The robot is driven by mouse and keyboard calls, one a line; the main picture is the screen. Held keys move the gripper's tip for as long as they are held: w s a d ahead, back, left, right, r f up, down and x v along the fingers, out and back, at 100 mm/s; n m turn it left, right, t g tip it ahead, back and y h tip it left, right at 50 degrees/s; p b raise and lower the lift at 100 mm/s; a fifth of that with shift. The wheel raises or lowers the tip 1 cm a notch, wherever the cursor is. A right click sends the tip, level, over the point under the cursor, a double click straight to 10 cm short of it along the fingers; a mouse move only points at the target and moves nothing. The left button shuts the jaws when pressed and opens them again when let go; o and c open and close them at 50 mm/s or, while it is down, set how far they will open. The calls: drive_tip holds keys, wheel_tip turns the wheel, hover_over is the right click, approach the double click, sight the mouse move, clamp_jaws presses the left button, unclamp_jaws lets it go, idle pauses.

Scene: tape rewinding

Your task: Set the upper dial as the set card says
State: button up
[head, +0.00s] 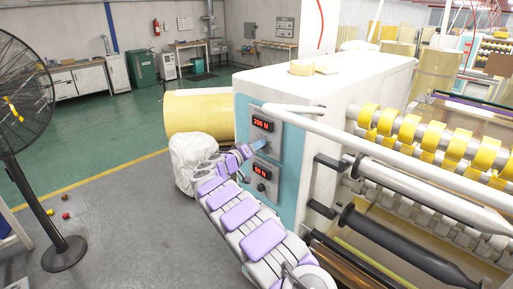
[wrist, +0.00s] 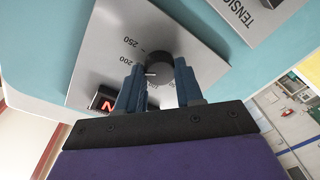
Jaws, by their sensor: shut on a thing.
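The upper dial (wrist: 157,60) is a round black knob with a white mark, on a grey panel (wrist: 85,75) with a number scale. In the wrist view my gripper (wrist: 158,78) is shut on the dial, one blue finger on each side. The scale shows 200 and 250; other numbers are partly covered. In the head view my gripper (head: 260,144) is at the upper panel and hides the dial. The red upper display (head: 263,125) appears to read 200 N. I cannot make out a set card in either view.
A lower panel with a red display (head: 261,170) and a dark knob (head: 261,187) sits just below. A white bar (head: 294,108) and rollers with yellow tape rolls (head: 455,147) are to the right. A black fan (head: 25,100) stands far left on open floor.

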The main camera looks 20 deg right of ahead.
drive_tip(key=shift+f+n, duration=0.1)
drive_tip(key=shift+n, duration=0.2)
drive_tip(key=shift+w+f+n+g+y+p, duration=0.15)
drive_tip(key=shift+n+g+p, duration=0.25)
drive_tip(key=shift+n+p, duration=2.5)
drive_tip(key=shift+s+r+n+g+y+p, duration=0.3)
drive_tip(key=shift+n+p, duration=1.05)
drive_tip(key=shift+n, duration=2.95)
drive_tip(key=shift+w+f, duration=0.25)
drive_tip(key=o, duration=1)
drive_tip(key=shift+w, duration=0.15)
drive_tip(key=shift+o, duration=0.2)
drive_tip(key=shift+r, duration=0.15)
